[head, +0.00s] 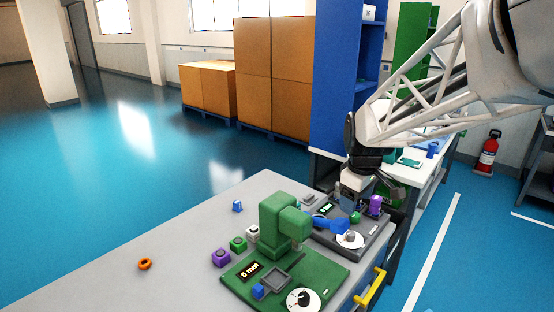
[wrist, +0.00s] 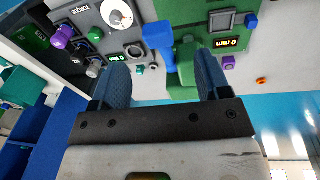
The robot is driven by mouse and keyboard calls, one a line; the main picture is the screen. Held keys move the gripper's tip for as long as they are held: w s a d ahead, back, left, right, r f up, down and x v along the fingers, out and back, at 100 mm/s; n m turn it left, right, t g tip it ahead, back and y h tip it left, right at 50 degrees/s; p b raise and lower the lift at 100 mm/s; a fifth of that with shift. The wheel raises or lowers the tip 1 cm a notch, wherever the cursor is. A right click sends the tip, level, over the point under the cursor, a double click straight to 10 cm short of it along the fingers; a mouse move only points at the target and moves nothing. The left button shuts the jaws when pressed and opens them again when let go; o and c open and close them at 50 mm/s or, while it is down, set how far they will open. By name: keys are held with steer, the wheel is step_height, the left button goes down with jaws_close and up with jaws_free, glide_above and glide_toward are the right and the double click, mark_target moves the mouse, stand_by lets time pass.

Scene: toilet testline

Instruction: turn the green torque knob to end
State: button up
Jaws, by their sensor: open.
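The grey torque panel (head: 379,233) stands at the back right end of the bench in the head view. A small green knob (head: 355,217) is on it, between a purple knob (head: 376,204) and a white dial (head: 350,240). In the wrist view, the panel's Torque label and dial (wrist: 117,13) are at the upper left. The purple knob also shows there (wrist: 62,37). My gripper (wrist: 162,62) is open, its blue fingers apart and empty. In the head view, my gripper (head: 352,198) hangs over the back of this panel; its fingertips are hard to make out.
A green machine (head: 283,220) with a 0 mm display stands left of the torque panel. A blue part (head: 330,224) lies between them. Purple, green and white knobs stand left of the machine. An orange ring (head: 145,264) lies on the bench's bare left area.

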steer(key=w+d+f+n, duration=0.2)
steer(key=w+d+f, duration=0.1)
steer(key=w, duration=0.4)
steer(key=w+d+f+n, duration=0.2)
steer(key=w+f+n, duration=0.15)
steer(key=w, duration=0.35)
steer(key=n+g, duration=0.1)
steer(key=n, duration=0.3)
glide_above(355, 217)
steer(key=w, duration=0.1)
steer(key=f, duration=1.2)
steer(key=shift+w+d, duration=0.2)
steer(key=shift+w+d+f+n, duration=0.15)
steer(key=shift+f+n, duration=0.1)
steer(key=shift+f, duration=0.1)
steer(key=shift+f, duration=3.8)
steer(key=c, duration=0.9)
